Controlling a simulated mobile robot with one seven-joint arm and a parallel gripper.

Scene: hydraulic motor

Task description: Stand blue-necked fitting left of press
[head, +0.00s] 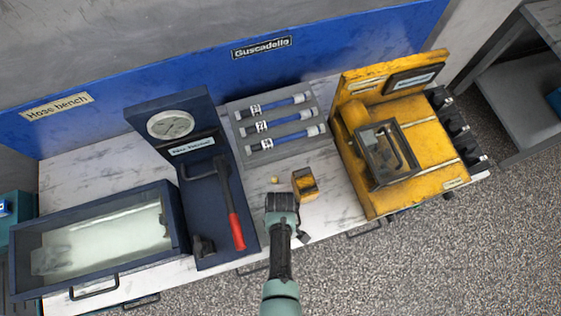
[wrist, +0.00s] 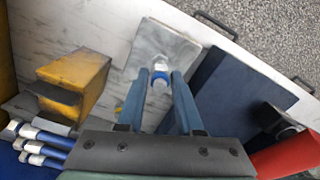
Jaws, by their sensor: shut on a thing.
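My gripper (head: 283,197) is over the bench between the dark blue gauge stand and a small yellow block. In the wrist view its two blue fingers (wrist: 160,98) are shut on the blue-necked fitting (wrist: 159,75), a pale metal piece with a blue band. Behind the fitting in that view is a grey plate (wrist: 180,43); whether they touch, I cannot tell. In the head view my gripper hides the fitting. The large yellow machine (head: 429,150) with a clear-windowed cover, at the right, looks like the press.
The gauge stand (head: 193,130) has a red-handled lever (head: 237,231). A small yellow block (head: 305,184) is close right of my gripper; it also shows in the wrist view (wrist: 75,80). A rack (head: 240,116) of blue hoses lies behind. A glass-topped tank (head: 172,196) is at left.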

